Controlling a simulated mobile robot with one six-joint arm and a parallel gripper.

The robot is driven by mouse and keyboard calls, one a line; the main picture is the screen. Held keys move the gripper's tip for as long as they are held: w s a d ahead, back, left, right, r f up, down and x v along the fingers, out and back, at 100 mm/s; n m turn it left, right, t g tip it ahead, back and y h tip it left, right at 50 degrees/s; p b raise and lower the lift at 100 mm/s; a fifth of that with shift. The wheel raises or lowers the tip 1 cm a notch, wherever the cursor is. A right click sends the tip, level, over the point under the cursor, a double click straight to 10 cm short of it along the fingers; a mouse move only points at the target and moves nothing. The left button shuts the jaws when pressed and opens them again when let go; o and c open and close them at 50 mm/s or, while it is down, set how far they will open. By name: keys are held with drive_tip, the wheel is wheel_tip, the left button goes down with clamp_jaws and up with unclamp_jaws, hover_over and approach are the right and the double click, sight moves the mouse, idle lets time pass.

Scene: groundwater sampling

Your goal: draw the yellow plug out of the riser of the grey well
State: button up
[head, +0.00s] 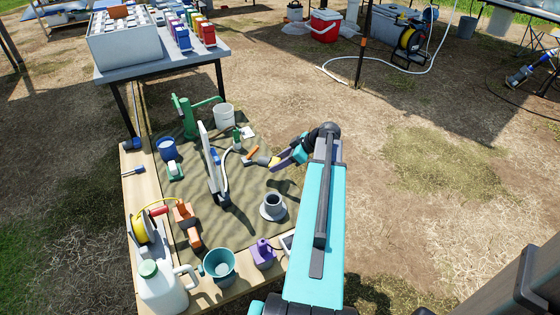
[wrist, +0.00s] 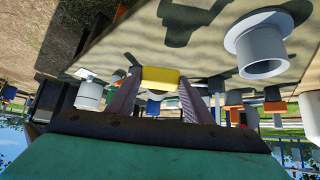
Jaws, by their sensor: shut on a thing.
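The grey well (head: 273,207) stands on the sandy mat, a short riser on a round flange, its top open and dark in the head view. In the wrist view the well (wrist: 263,52) is at upper right, apart from my fingers. My gripper (head: 272,160) is above the mat, beyond the well and away from its riser. In the wrist view my gripper (wrist: 158,100) is shut on the yellow plug (wrist: 161,77), whose yellow block sits between the fingertips. A yellow bit of the plug (head: 262,160) shows at the fingertips in the head view; its lower part is unclear.
A white upright panel (head: 213,165) with a hose stands left of my gripper. A green hand pump (head: 188,115) and white bucket (head: 223,116) are behind it. A teal bucket (head: 219,265), purple device (head: 263,252) and white jug (head: 163,287) are in front. Open ground lies right.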

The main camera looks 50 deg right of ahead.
drive_tip(key=shift+f+b, duration=1.3)
drive_tip(key=shift+f, duration=1.9)
drive_tip(key=shift+f, duration=0.1)
drive_tip(key=o, duration=1)
drive_tip(key=shift+s, duration=0.1)
drive_tip(key=p+v, duration=0.2)
drive_tip(key=v, duration=1.1)
drive_tip(key=shift+s+d+r+p, duration=0.15)
drive_tip(key=shift+r+p, duration=0.15)
drive_tip(key=shift+p, duration=0.05)
drive_tip(key=shift+r, duration=0.1)
